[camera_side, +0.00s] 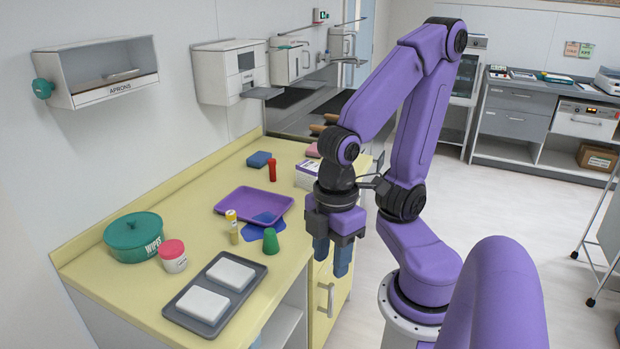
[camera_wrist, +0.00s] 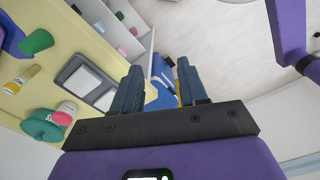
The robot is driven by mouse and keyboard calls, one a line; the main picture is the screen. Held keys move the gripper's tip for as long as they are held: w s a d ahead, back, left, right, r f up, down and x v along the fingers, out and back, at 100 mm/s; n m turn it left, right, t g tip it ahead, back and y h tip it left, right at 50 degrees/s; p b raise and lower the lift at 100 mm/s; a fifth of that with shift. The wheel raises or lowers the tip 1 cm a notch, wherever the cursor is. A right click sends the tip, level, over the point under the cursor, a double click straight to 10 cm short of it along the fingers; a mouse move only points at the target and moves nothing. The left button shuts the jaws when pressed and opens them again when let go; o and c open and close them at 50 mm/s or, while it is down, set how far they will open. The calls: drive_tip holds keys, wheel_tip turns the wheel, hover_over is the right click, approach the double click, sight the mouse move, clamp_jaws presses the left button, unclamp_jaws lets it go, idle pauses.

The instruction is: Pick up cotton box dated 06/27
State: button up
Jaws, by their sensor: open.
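My gripper (camera_side: 331,260) hangs fingers down at the counter's front edge, open and empty; its fingers also show in the wrist view (camera_wrist: 158,78). No 06/27 date is readable in either view, so I cannot tell which thing is the cotton box. A white box with a purple edge (camera_side: 307,175) stands on the counter behind my gripper, partly hidden by it. Two flat white square items (camera_side: 231,273) (camera_side: 203,304) lie on a grey tray (camera_side: 183,313), with no readable print; the tray also shows in the wrist view (camera_wrist: 62,77).
The yellow counter (camera_side: 120,290) holds a teal wipes tub (camera_side: 130,240), a pink-lidded jar (camera_side: 173,259), a purple tray (camera_side: 235,203), a yellow-capped vial (camera_side: 233,232), a green cup (camera_side: 271,242) and a red tube (camera_side: 272,170). Open shelves (camera_wrist: 125,32) lie below the counter.

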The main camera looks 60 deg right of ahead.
idle(0.4)
drive_tip(key=o, duration=1)
drive_tip(key=shift+c, duration=0.2)
